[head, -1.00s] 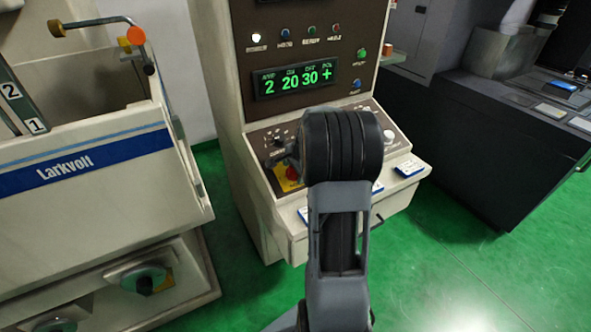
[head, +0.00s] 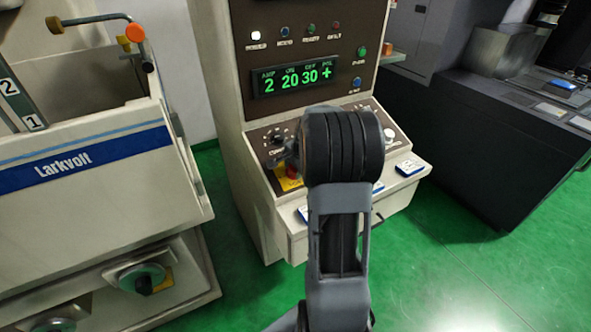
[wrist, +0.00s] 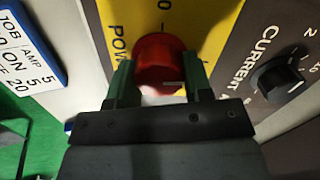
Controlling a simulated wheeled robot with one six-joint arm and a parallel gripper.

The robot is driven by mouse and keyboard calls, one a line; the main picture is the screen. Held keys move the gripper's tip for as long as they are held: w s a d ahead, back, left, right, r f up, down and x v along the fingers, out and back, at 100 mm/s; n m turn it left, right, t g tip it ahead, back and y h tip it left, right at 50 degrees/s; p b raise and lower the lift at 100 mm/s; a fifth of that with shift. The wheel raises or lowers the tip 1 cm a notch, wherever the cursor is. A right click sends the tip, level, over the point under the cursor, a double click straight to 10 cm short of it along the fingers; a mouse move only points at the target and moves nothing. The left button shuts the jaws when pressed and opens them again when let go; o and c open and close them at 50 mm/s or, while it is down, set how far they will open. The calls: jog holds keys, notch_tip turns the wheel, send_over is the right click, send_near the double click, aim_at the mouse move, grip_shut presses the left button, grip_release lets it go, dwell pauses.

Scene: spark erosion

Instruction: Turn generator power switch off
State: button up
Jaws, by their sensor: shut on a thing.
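The power switch is a red knob (wrist: 160,62) on a yellow plate (wrist: 188,18) marked "POW..." and "0" in the wrist view. My gripper (wrist: 160,82) has its two dark green fingers on either side of the knob, shut on it. A small white mark shows on the knob's near side. In the head view the red knob (head: 292,171) is small on the generator's sloped panel, partly hidden by my arm. My fingers are hidden there. The generator's green display (head: 295,80) is lit, and so is a white lamp (head: 256,36) above it.
A black current dial (wrist: 282,78) sits right of the plate in the wrist view, and a blue-edged card (wrist: 28,45) lies at left. The Larkvolt machine (head: 90,205) stands left of the generator, a dark cabinet (head: 470,130) right. Green floor between is clear.

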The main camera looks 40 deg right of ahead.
jog(key=n+b, duration=0.1)
jog(key=n, duration=0.1)
jog(key=n+b, duration=0.1)
jog(key=n, duration=0.1)
jog(key=shift+f+b, duration=0.3)
jog(key=shift+b, duration=0.1)
jog(key=n+b, duration=0.2)
jog(key=n, duration=0.2)
jog(key=shift+a+n+g, duration=0.1)
jog(key=shift+n+g, duration=0.2)
jog(key=shift+n, duration=0.1)
jog(key=n+b, duration=0.2)
jog(key=n, duration=0.2)
jog(key=shift+n+h+b, duration=0.4)
jog(key=shift+n+b, duration=0.5)
jog(key=shift+n, duration=1)
jog(key=o, duration=0.9)
jog(key=shift+w+r, duration=0.1)
jog(key=shift+r, duration=0.55)
jog(key=v, duration=1.3)
jog(key=shift+f, duration=0.1)
